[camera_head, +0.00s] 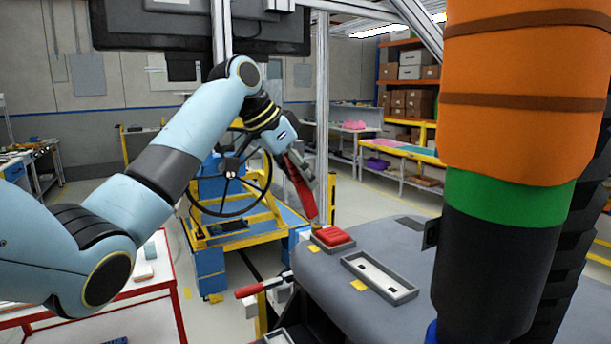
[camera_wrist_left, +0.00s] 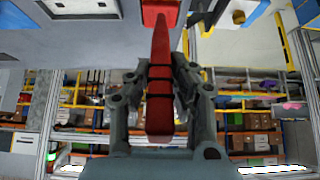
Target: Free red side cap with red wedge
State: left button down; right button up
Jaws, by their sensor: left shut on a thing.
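My left gripper (camera_head: 292,160) is shut around the long red wedge (camera_head: 303,192), which slants down with its thin end low. The red side cap (camera_head: 333,235) sits in a small grey frame on top of the grey dashboard (camera_head: 350,275). The wedge's lower end is just above or at the cap's far edge; I cannot tell if they touch. In the left wrist view the fingers (camera_wrist_left: 160,85) grip the wedge (camera_wrist_left: 160,108) on both sides, and its narrow tip points up to the red cap (camera_wrist_left: 160,13). My right gripper is not in view.
A red-handled tool (camera_head: 262,286) sticks out at the dashboard's near left edge. A metal post (camera_head: 322,120) stands close behind the left gripper. A steering wheel (camera_head: 230,178) is farther back.

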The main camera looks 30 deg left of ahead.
aim_at(303, 205)
pick_arm(q)
jog(key=shift+w+d+f, duration=0.1)
jog(key=shift+w+f, duration=0.1)
jog(key=shift+d+f, duration=0.1)
jog(key=shift+f, duration=0.7)
notch_tip(303, 205, down, 3)
jog(key=shift+r, duration=0.2)
jog(key=shift+f, duration=0.65)
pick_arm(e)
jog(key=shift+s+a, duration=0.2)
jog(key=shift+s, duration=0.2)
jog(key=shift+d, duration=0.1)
pick_arm(q)
jog(key=shift+s+f, duration=0.15)
jog(key=shift+f, duration=0.3)
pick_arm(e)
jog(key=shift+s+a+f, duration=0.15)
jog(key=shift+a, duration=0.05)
pick_arm(q)
jog(key=shift+r, duration=0.1)
